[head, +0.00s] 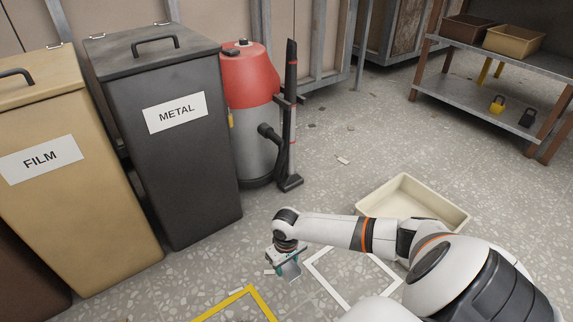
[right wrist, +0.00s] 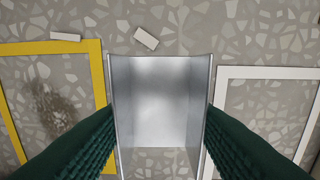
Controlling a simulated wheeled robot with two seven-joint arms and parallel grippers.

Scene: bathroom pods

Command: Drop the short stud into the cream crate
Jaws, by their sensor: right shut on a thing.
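The short stud (right wrist: 160,100) is a grey metal U-shaped channel. In the right wrist view it sits between the two dark green ribbed fingers of my right gripper, which is shut on it. In the head view my right gripper (head: 287,268) points down above the floor, and the stud (head: 291,271) shows small and partly hidden between its fingers. The cream crate (head: 402,186) is a shallow open tray on the floor, to the right of and beyond the gripper, partly hidden by my right arm. My left gripper is not in view.
A yellow floor outline (head: 247,293) and a white floor outline (head: 329,285) lie near the gripper. A grey METAL bin (head: 180,165), a tan FILM bin (head: 75,195) and a red-topped vacuum (head: 250,80) stand at left. A shelf (head: 465,98) stands far right. Small scraps lie on the floor.

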